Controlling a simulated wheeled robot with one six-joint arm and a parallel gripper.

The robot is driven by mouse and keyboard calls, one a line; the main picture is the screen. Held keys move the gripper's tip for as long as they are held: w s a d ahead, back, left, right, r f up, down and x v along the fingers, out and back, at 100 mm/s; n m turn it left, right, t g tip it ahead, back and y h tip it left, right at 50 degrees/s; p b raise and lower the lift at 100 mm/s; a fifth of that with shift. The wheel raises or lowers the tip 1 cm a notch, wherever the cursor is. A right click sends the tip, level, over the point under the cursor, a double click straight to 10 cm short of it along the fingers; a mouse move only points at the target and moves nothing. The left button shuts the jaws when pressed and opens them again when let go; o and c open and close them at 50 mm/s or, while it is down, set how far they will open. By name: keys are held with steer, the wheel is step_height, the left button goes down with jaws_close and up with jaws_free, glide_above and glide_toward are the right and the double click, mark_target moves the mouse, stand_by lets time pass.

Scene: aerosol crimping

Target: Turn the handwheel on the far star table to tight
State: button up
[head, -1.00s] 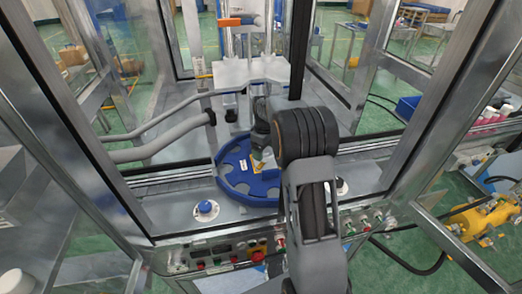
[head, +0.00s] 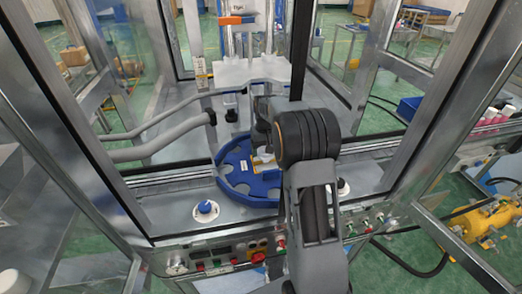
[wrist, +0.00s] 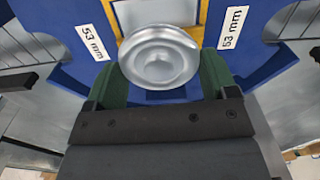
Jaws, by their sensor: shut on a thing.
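The blue star table (head: 233,180) is a notched round plate inside the machine frame. A shiny silver round knob, which looks like the handwheel (wrist: 159,56), sits at the table's middle in the wrist view. My gripper (wrist: 163,78) has its green fingers on both sides of this knob and is shut on it. In the head view my gripper (head: 262,158) points down over the table, and my wrist hides most of the handwheel. No tight mark can be read.
White size labels (wrist: 92,43) lie on the blue plate. A white guard plate (head: 235,72) and upright posts stand behind the table. A blue-topped knob (head: 205,208) is at the front left, above a control panel (head: 215,255). Metal frame posts flank both sides.

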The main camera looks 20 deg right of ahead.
steer(key=shift+s+f+m, duration=0.15)
steer(key=shift+m, duration=0.35)
steer(key=o, duration=0.8)
steer(key=shift+o, duration=0.2)
step_height(320, 180, up, 14)
steer(key=b, duration=0.1)
stand_by(0.5)
